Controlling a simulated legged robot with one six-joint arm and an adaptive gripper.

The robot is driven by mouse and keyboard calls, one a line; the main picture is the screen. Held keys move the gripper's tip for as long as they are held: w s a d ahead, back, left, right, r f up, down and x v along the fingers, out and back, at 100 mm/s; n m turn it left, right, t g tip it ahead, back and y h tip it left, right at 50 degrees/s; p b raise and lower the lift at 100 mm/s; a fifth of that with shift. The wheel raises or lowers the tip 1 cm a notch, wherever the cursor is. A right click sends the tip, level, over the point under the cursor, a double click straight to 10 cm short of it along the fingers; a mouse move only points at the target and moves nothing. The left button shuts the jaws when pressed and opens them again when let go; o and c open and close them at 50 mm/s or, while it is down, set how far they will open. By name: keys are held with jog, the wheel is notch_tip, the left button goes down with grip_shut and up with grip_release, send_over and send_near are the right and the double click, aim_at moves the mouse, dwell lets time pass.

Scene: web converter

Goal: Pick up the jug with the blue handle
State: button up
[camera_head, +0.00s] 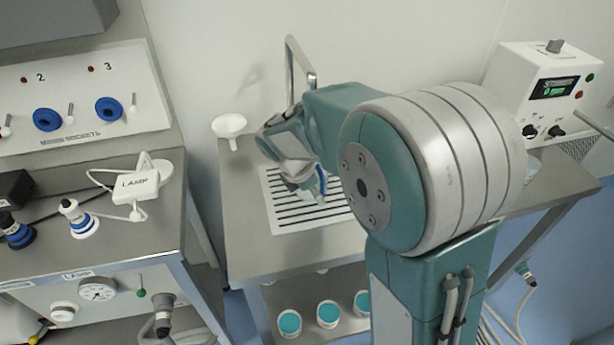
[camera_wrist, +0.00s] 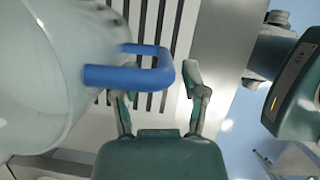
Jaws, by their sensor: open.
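The jug (camera_wrist: 50,75) is large, pale and translucent, and fills the left of the wrist view. Its blue U-shaped handle (camera_wrist: 125,77) points right toward my gripper (camera_wrist: 158,95). My gripper is open. One finger is partly hidden by the handle and the other stands just right of the handle's outer bar, so the bar appears between them. I cannot tell whether either finger touches it. In the head view my gripper (camera_head: 308,190) is over the slotted drain grate, and I cannot make out the jug clearly there.
The slotted grate (camera_head: 285,217) is set in a steel bench (camera_head: 240,240) with a tap (camera_head: 300,62) behind. A white funnel (camera_head: 229,125) is on the wall side. A control box (camera_head: 540,95) stands at right. Several teal-topped cups (camera_head: 289,322) sit on the lower shelf.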

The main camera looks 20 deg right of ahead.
jog(key=shift+d+f, duration=0.15)
jog(key=shift+d, duration=0.65)
grip_shut()
jog(key=shift+a, duration=0.45)
